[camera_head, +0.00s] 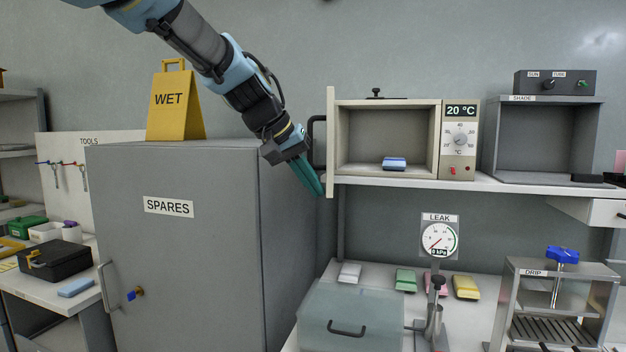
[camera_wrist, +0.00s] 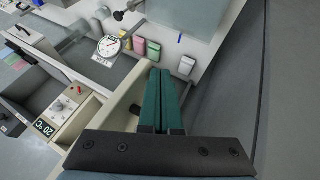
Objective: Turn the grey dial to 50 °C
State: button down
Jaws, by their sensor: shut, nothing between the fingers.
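The grey dial (camera_head: 460,139) is on the right panel of a cream oven (camera_head: 387,103) on the shelf, with a scale around it. The display (camera_head: 461,111) above it reads 20 °C. A red switch (camera_head: 453,171) is below the dial. The oven's door (camera_head: 331,140) stands open at its left side, with a dark handle. My gripper (camera_head: 320,192) is shut and empty, pointing down and right just left of the open door, well away from the dial. In the wrist view the green fingers (camera_wrist: 162,100) are together, and the dial (camera_wrist: 62,103) shows at the left.
A blue-white block (camera_head: 394,164) lies inside the oven. The grey SPARES cabinet (camera_head: 172,250) with a yellow WET sign (camera_head: 174,102) stands left of my gripper. A SHADE box (camera_head: 541,140) is right of the oven. Below the shelf are a LEAK gauge (camera_head: 438,239) and several coloured packs.

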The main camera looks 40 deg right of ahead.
aim_at(460, 139)
jog(key=k+l, duration=0.25)
jog(key=l, duration=0.55)
jog(key=k+l, duration=0.15)
jog(key=l, duration=0.25)
jog(key=l+u, duration=0.1)
jog(key=l, duration=0.25)
jog(key=k, duration=0.2)
